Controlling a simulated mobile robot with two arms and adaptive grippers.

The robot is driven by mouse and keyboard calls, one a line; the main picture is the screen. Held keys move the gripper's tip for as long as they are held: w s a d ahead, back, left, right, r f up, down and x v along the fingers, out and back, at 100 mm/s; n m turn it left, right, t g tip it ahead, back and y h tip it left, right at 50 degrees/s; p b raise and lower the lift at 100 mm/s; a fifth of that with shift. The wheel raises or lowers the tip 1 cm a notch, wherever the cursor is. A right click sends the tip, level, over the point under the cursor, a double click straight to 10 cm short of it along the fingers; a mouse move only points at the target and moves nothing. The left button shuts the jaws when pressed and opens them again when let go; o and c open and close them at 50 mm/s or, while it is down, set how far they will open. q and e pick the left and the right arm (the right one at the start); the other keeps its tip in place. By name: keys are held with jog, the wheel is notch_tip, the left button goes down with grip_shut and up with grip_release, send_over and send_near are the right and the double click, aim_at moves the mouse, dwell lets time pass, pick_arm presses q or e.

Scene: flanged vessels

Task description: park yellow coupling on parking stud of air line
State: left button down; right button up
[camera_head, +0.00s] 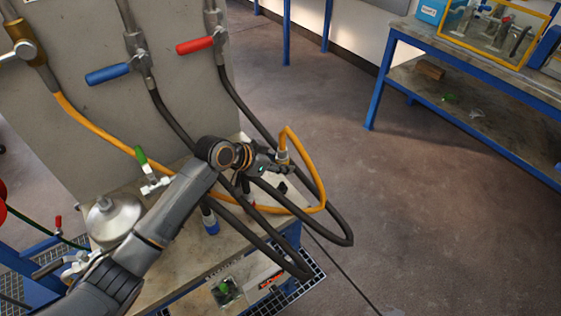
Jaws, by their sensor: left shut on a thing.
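My left gripper (273,164) reaches over the bench from the lower left and is shut on the yellow coupling (283,157), a small metal end piece on the yellow hose. The yellow hose (98,129) runs from a brass fitting (24,50) on the grey panel, passes behind my left arm, loops at the right and comes down into the coupling from above. The coupling is held above the bench's right end. I cannot make out the parking stud of the air line; my arm and the hoses cover much of the bench there. My right gripper is not in view.
Dark hoses hang from the blue-handled valve (108,74) and red-handled valve (196,45) and loop near my gripper. A blue-ended coupling (210,222), a green-handled valve (148,168) and a metal vessel (113,216) are on the bench. Open floor (420,230) lies right.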

aim_at(281, 183)
pick_arm(q)
jog(key=shift+r, duration=0.1)
jog(key=shift+f+b, duration=0.5)
jog(key=shift+f, duration=0.35)
notch_tip(281, 183, down, 3)
jog(key=shift+r+b, duration=0.15)
jog(key=shift+b, duration=0.75)
jog(key=shift+f+b, duration=0.35)
jog(key=shift+f, duration=0.25)
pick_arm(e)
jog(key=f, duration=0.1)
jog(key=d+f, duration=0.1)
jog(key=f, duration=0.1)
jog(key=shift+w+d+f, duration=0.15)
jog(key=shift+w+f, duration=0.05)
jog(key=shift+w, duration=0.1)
pick_arm(q)
jog(key=shift+p, duration=0.35)
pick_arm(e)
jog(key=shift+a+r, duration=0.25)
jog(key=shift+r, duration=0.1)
pick_arm(q)
jog(key=shift+f, duration=0.15)
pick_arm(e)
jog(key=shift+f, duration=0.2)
